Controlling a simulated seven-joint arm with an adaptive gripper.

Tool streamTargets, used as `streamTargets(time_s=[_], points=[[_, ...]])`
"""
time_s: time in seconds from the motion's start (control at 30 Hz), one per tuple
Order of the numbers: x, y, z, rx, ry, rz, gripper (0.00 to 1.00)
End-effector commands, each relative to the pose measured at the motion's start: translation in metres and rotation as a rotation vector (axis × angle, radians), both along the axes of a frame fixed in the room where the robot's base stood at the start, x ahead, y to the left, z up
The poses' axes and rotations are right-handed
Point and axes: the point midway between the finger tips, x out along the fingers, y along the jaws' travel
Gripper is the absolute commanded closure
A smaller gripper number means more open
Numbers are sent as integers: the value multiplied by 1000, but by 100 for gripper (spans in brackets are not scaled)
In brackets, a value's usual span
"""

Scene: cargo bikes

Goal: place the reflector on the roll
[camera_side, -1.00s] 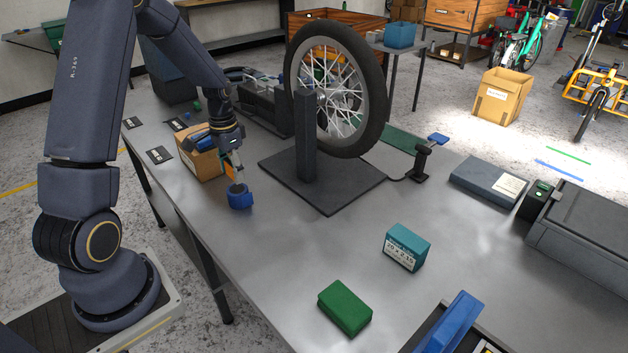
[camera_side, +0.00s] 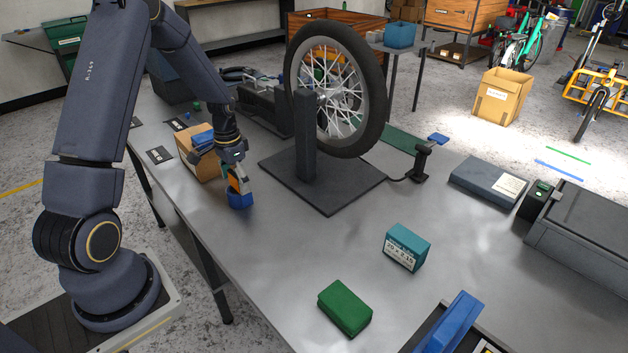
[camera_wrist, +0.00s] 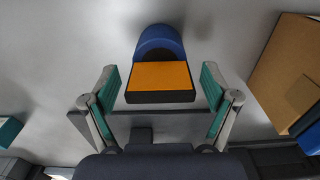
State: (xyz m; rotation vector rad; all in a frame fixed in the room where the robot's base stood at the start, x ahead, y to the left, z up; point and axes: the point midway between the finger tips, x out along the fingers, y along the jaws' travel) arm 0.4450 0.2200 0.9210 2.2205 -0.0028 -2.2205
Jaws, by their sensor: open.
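The blue roll (camera_side: 241,201) stands on the grey workbench, and its rounded edge shows in the wrist view (camera_wrist: 160,41). The reflector, an orange plate with a dark edge (camera_wrist: 160,76), lies at the roll and hides part of it in the wrist view. In the side view the reflector (camera_side: 233,184) appears tilted at the top of the roll. How fully it rests there is partly hidden by a finger. My gripper (camera_wrist: 160,88) is open, with teal-padded fingers either side of the reflector and a gap on both sides. It is low over the roll in the side view (camera_side: 236,175).
A cardboard box (camera_side: 199,160) with blue items stands close behind my gripper. The wheel stand's base plate (camera_side: 345,190) lies to the right. A teal box (camera_side: 407,247) and green block (camera_side: 345,307) sit nearer the front. The bench between is clear.

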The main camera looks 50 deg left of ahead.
Motion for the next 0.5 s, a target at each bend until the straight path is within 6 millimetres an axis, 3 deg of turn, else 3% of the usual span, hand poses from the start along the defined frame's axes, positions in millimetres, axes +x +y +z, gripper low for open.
streamTargets(time_s=[0.27, 0.5], points=[[0, 0, 3, 1, -1, 0, 14], [1, 1, 45, 4, -6, 0, 14]])
